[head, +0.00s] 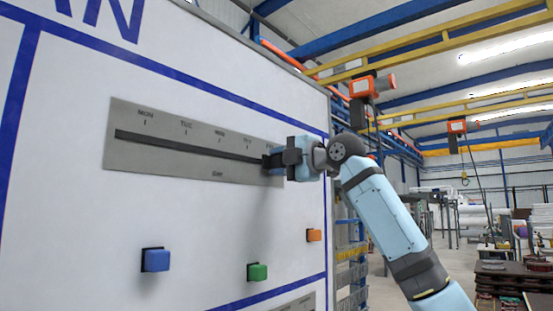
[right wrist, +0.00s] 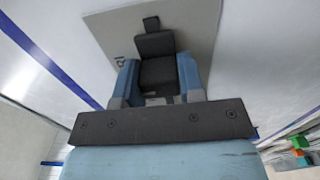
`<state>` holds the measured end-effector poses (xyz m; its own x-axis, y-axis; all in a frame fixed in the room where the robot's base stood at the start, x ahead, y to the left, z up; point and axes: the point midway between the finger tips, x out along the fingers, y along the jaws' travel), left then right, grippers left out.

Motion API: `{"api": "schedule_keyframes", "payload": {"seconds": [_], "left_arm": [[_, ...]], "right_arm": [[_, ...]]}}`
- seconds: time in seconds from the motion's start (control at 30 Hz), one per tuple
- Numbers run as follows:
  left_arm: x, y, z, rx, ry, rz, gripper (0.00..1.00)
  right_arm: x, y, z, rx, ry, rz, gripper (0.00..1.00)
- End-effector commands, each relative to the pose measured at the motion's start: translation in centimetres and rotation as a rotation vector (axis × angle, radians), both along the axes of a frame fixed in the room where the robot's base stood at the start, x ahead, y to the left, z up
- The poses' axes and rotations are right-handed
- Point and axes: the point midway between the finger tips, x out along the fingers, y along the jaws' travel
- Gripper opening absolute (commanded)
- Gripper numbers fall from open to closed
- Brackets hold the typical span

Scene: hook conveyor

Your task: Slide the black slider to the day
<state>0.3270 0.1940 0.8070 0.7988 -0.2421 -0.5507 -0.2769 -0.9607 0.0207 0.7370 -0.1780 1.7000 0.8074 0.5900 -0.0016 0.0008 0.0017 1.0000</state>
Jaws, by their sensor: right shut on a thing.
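A grey panel (head: 190,165) on the white board has a long dark slot with day labels above it, starting with MON and TUE at the left. The last label at the right is partly hidden by my right gripper. My right gripper (head: 275,162) is at the right end of the slot, shut on the black slider (right wrist: 157,70). In the right wrist view, the slider sits between the two blue fingers of the gripper (right wrist: 158,78), against the grey panel. My left gripper is not in view.
Below the panel, a blue button (head: 155,260), a green button (head: 257,272) and an orange button (head: 314,235) stick out from the board. The board's right edge is just beyond my gripper. Overhead yellow rails (head: 430,45) carry orange hook units.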

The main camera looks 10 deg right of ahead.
Motion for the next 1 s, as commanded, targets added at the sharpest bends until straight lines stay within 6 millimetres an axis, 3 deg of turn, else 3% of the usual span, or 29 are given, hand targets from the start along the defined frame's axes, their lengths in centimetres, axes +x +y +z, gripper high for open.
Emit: {"api": "schedule_keyframes", "payload": {"seconds": [0.1,0.13,0.23,0.63,1.0], "left_arm": [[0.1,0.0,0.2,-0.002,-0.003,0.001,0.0],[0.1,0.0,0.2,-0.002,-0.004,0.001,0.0],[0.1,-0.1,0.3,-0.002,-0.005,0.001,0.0],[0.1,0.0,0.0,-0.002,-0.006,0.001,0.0],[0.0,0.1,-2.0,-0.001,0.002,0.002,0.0]], "right_arm": [[0.1,-0.3,0.2,0.0,-0.004,-0.006,0.0],[0.0,-0.3,0.2,0.0,-0.004,-0.006,0.41],[0.0,-0.3,0.2,0.0,-0.004,-0.005,0.62],[-0.6,-0.7,0.1,0.001,-0.003,-0.004,0.62],[-6.9,-5.4,-0.1,0.001,-0.004,-0.007,0.62]]}}
